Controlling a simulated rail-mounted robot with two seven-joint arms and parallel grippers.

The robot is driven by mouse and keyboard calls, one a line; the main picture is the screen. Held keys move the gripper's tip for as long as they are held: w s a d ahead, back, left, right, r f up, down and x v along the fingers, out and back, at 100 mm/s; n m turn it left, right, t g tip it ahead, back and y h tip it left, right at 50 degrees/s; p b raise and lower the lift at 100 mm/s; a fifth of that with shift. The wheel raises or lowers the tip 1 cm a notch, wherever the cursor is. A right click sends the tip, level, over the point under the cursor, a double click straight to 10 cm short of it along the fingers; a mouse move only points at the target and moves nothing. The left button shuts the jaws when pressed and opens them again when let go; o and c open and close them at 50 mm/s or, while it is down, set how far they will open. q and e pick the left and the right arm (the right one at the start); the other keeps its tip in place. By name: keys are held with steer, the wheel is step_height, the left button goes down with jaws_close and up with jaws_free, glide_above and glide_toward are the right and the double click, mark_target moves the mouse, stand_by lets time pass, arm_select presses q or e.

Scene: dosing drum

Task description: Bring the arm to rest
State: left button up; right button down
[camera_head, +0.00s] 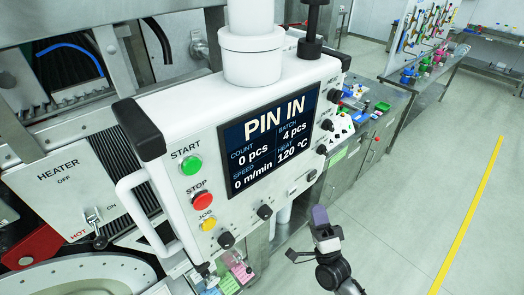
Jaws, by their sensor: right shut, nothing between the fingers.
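My right gripper (320,222) shows at the lower middle, in front of and below the control panel's right part. Its fingers are shut with nothing held, and it is apart from the panel. The white control panel (170,120) carries a screen (268,141) reading "PIN IN", 0 pcs, 4 pcs batch, 0 m/min and 120 °C. Green start (191,165), red stop (201,200) and yellow jog (208,224) buttons sit left of the screen. My left gripper is not in view.
A heater box (62,190) with a switch stands at the left. A drum rim (70,272) is at the lower left. A steel bench (352,165) with small coloured items runs behind the panel. The floor (430,190) at the right is clear, with a yellow line.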

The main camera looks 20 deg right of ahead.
steer(key=a+f+n+g+y, duration=0.65)
steer(key=f+n+g, duration=0.65)
steer(key=n, duration=0.4)
steer(key=s+a+n+g+h+p, duration=0.2)
steer(key=s+g+p, duration=0.3)
steer(key=s, duration=2.1)
steer(key=a+g+h, duration=0.1)
steer(key=g, duration=0.3)
steer(key=shift+a+r+p, duration=0.3)
steer(key=shift+a+r, duration=0.05)
steer(key=shift+a, duration=0.05)
steer(key=shift+s, duration=0.1)
